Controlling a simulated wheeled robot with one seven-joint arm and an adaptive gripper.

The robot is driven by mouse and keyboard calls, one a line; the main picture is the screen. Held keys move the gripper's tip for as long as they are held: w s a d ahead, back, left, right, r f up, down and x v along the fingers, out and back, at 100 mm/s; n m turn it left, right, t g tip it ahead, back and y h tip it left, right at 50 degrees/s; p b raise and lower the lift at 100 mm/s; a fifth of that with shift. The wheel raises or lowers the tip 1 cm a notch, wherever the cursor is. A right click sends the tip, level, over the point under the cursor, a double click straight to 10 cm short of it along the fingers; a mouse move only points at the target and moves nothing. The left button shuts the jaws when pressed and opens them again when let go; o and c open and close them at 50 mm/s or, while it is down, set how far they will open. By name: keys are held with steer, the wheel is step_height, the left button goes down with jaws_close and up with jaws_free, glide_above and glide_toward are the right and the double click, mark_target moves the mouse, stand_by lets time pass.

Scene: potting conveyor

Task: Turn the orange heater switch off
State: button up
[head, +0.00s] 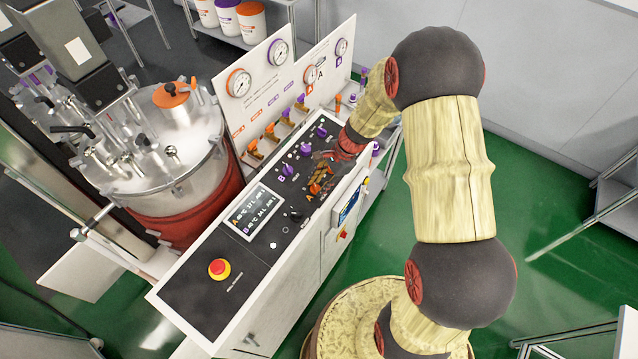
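The dark top of the control console (190,295) carries a row of purple knobs (287,170) and a row of orange controls. An orange control (315,188) marked A shows at the near end of its row. The other orange ones are mostly covered by my gripper. I cannot tell which of them is the heater switch, or its position. My gripper (322,172) reaches down over the orange row from the upper right. Its fingers are dark and small here, so I cannot tell whether they are open, shut or touching a control.
A red emergency button (219,268) and a lit display (253,211) sit on the console's near half. Behind stands a white gauge panel (255,85) with orange and purple valves. A steel-lidded drum (185,190) with red sides stands at left. Green floor (545,190) is clear at right.

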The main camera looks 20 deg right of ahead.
steer(key=c, duration=0.6)
steer(key=shift+o, duration=0.2)
steer(key=n, duration=0.2)
steer(key=n+g+b, duration=0.1)
steer(key=n, duration=0.1)
steer(key=n+b, duration=0.1)
steer(key=shift+w+a+n+h, duration=0.1)
steer(key=shift+w+n+h, duration=0.2)
steer(key=shift+n, duration=0.1)
steer(key=n+b, duration=0.1)
steer(key=n, duration=0.2)
steer(key=n+g+h+b, duration=0.1)
steer(key=n, duration=0.1)
steer(key=shift+a+n+g, duration=0.15)
steer(key=shift+n+g, duration=0.15)
steer(key=shift+n, duration=0.1)
steer(key=shift+r+h, duration=0.1)
steer(key=shift+h, duration=0.2)
steer(key=o, duration=1.1)
steer(key=shift+o, duration=0.3)
